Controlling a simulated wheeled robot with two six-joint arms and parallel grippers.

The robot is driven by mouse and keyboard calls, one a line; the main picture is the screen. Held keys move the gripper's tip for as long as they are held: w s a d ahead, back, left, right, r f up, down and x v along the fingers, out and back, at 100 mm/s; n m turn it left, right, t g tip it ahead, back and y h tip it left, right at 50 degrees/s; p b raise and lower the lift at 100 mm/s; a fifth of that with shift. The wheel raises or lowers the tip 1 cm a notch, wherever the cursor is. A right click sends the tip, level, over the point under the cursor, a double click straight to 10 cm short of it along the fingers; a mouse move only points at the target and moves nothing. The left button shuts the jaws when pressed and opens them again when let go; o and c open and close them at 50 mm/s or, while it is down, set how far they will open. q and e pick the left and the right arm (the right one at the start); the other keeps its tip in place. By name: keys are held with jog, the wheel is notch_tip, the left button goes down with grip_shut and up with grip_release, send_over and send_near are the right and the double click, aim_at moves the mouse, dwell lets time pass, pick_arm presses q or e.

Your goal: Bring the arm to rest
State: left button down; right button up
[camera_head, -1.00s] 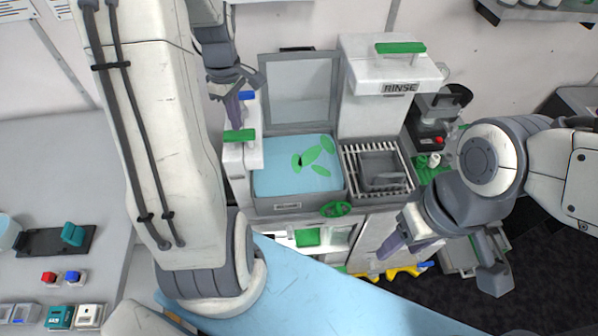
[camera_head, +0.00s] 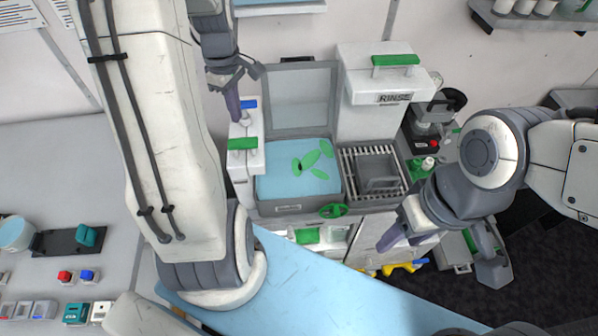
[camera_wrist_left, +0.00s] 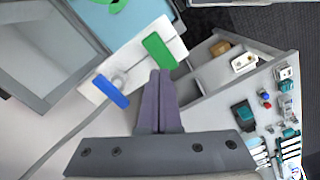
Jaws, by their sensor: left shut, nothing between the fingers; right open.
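My left gripper (camera_head: 233,104) hangs at the upper left in the head view, just above the white foam proportioner unit with a green handle (camera_head: 242,143) and a blue lever (camera_head: 248,103). In the left wrist view its purple fingers (camera_wrist_left: 161,82) are together with nothing between them, pointing toward the white unit (camera_wrist_left: 135,65). Whether they touch it is unclear. My right gripper (camera_head: 443,262) is at the lower right in the head view, in front of the counter, with its fingers apart and empty.
A blue-filled basin (camera_head: 290,184) holding green leaf shapes has its grey lid (camera_head: 300,98) raised. A rinse box (camera_head: 383,75) and a rack with a grey basket (camera_head: 378,172) stand beside it. A green valve wheel (camera_head: 334,211) is on the front. A side counter (camera_head: 60,185) lies left.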

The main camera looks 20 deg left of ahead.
dwell(0.4)
pick_arm(q)
jog(key=s+d+f+m+b, duration=0.15)
jog(key=d+m+b, duration=0.3)
jog(key=d, duration=0.45)
jog(key=d+f+m+b, duration=0.35)
jog(key=d+m, duration=0.25)
jog(key=d, duration=0.3)
jog(key=s+d+f+m+b, duration=0.3)
jog(key=s+d+m+b, duration=0.1)
jog(key=s+d+m, duration=0.2)
jog(key=s+d+f+m+h+b, duration=0.1)
jog(key=s+d+f+m+b, duration=0.2)
jog(key=s+d+m, duration=0.4)
jog(key=shift+s+d+f+m+b, duration=0.25)
jog(key=shift+s+m+b, duration=0.25)
jog(key=shift+s+m, duration=0.6)
jog(key=shift+w+d, duration=0.1)
jog(key=shift+w, duration=0.05)
